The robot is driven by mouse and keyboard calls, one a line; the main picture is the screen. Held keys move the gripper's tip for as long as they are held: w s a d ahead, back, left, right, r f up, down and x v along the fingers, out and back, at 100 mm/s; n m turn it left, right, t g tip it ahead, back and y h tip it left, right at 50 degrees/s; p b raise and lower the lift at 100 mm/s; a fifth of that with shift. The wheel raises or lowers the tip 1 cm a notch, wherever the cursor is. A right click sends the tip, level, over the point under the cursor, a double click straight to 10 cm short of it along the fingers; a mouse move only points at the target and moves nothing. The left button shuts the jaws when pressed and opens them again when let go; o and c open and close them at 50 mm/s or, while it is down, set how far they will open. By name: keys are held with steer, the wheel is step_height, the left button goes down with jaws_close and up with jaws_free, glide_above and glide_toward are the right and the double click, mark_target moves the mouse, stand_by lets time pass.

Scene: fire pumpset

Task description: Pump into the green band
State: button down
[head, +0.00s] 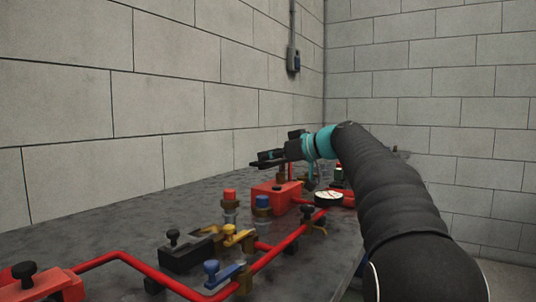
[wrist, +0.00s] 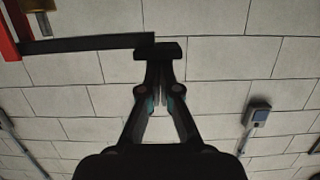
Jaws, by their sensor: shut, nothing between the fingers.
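My gripper (head: 280,156) is at the back of the bench, above the red pump block (head: 276,196) with its brass post (head: 283,174). In the wrist view its fingers (wrist: 158,50) are shut and empty. A long black bar (wrist: 85,43), seemingly the pump lever, runs from a red part (wrist: 8,38) at the left to the fingertips. Its end overlaps the fingertips in the picture; I cannot tell whether they touch. A round gauge with a pale face (head: 328,198) sits right of the pump block. Its needle and any green band are too small to read.
Red pipes (head: 120,254) run along the grey bench (head: 100,225). A blue-handled valve (head: 224,271), a yellow-handled valve (head: 238,236) and red and blue caps (head: 262,202) stand in front of the pump. A block wall rises behind. The bench's left back is bare.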

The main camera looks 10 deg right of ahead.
step_height(320, 180, down, 5)
steer(key=n+b, duration=0.1)
steer(key=b, duration=0.3)
steer(key=n+b, duration=0.1)
steer(key=b, duration=0.4)
steer(key=shift+s+a+f+h+b, duration=0.1)
steer(key=shift+a+f+h+b, duration=0.05)
steer(key=shift+h+b, duration=0.15)
step_height(320, 180, up, 5)
steer(key=s+p, duration=0.1)
steer(key=p, duration=0.2)
steer(key=s+f+b+v, duration=0.1)
steer(key=v, duration=0.8)
steer(key=shift+a, duration=0.2)
